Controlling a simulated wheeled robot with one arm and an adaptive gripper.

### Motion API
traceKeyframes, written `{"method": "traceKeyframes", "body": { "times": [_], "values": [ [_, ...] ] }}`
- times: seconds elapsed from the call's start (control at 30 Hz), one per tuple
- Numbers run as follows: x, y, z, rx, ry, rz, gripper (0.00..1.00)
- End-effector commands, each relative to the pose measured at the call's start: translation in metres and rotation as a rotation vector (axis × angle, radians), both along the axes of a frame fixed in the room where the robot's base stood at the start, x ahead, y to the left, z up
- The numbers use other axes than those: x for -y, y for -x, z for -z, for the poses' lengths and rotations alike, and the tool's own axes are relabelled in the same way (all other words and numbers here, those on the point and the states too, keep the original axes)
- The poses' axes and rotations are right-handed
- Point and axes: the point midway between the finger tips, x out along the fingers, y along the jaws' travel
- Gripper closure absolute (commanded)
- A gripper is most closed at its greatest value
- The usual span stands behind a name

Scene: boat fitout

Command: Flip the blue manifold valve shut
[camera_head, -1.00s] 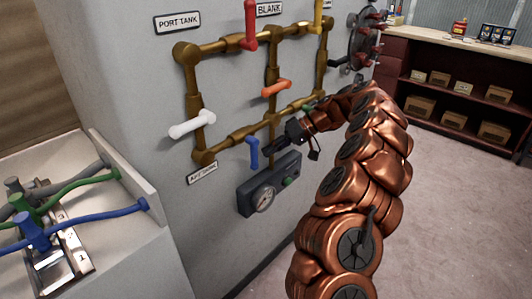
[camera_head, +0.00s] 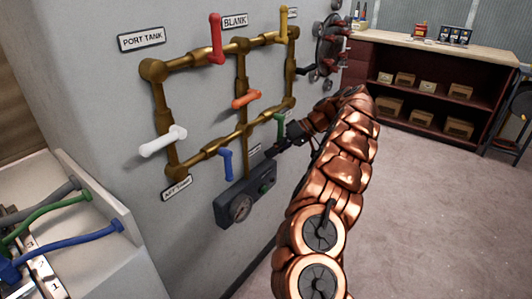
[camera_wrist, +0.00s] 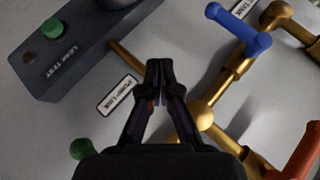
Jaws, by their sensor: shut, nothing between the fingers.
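The blue valve handle (camera_head: 226,163) hangs downward from the lower brass pipe of the wall manifold (camera_head: 208,153). In the wrist view the blue handle (camera_wrist: 236,30) is at the upper right, lying across its brass pipe. My gripper (camera_head: 270,154) is shut and empty, to the right of the blue handle with a clear gap. In the wrist view my gripper's fingertips (camera_wrist: 160,70) point toward the wall beside a small pump line label (camera_wrist: 117,96), apart from the blue handle.
A grey leak test box (camera_head: 232,207) with a gauge and green button sits below. Nearby handles are green (camera_head: 280,124), orange (camera_head: 246,98), white (camera_head: 162,141), red (camera_head: 216,40) and yellow (camera_head: 284,24). A bench with hoses (camera_head: 75,240) stands at left. Floor at right is open.

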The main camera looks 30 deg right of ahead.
Motion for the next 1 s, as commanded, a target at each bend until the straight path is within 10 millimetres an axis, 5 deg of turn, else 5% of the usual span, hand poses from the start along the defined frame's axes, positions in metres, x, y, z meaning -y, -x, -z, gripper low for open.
{"method": "traceKeyframes", "body": {
  "times": [1.0],
  "values": [
    [0.0103, 0.0028, 0.0014, -0.003, -0.003, -0.001, 1.00]
  ]
}}
